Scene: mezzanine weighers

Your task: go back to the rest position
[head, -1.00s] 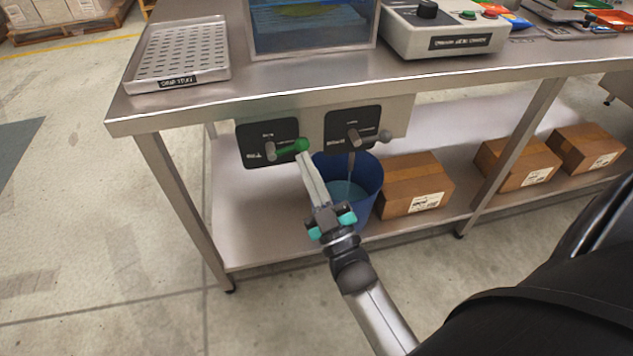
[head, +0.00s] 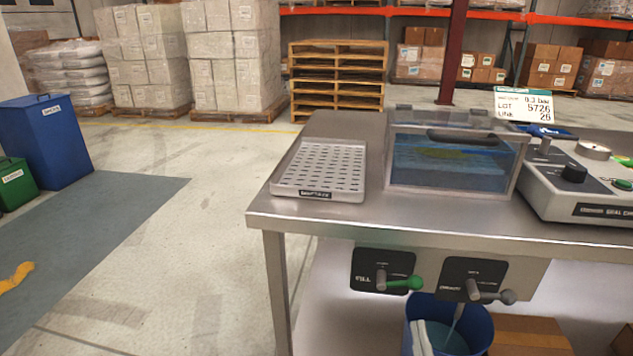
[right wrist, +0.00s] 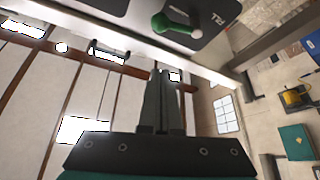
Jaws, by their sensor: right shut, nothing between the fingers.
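The tip of my right gripper (head: 419,328) shows at the bottom edge of the head view, in front of the blue bucket. The right wrist view shows its two fingers (right wrist: 162,95) together, with nothing between them. The green fill handle (head: 405,283) lies above the fingertips, apart from them, and points right. It also shows at the top of the right wrist view (right wrist: 178,26). The grey drain handle (head: 492,296) points right. A thin stream falls beneath it into the blue bucket (head: 478,328). My left gripper is out of view.
The steel bench (head: 300,223) carries a perforated tray (head: 320,194), a clear water tank (head: 450,188) and a grey control box (head: 560,195). A cardboard box (head: 530,338) stands right of the bucket.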

